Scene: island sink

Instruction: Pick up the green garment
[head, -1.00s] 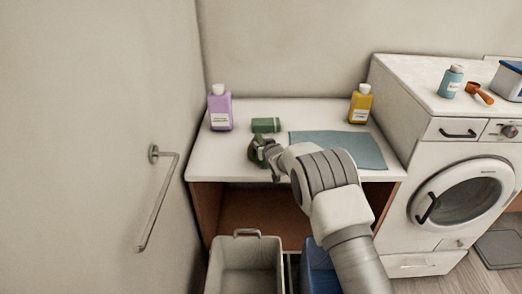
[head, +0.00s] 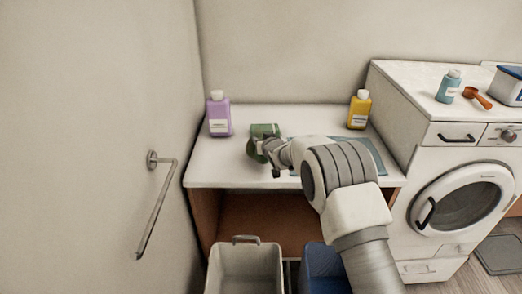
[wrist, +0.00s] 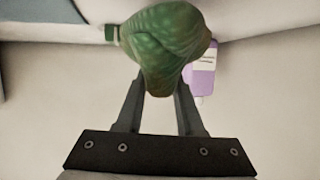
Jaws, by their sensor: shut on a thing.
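The green garment (wrist: 165,40) is a bunched, mottled green cloth held between the fingertips in the wrist view. In the head view the garment (head: 256,149) is at the end of my arm, over the left part of the white counter (head: 225,171). My gripper (wrist: 160,82) is shut on it; its fingers also show in the head view (head: 270,152). The garment hides the fingertips in the wrist view. It appears clear of the counter, but the height is hard to judge. A green block-like item (head: 265,129) is just behind it, partly covered.
A purple bottle (head: 219,118) stands back left and a yellow bottle (head: 359,111) back right. A blue-grey cloth (head: 376,160) lies partly behind my arm. Grey (head: 243,272) and blue (head: 322,268) bins stand below the counter front. A washing machine (head: 460,200) is at right.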

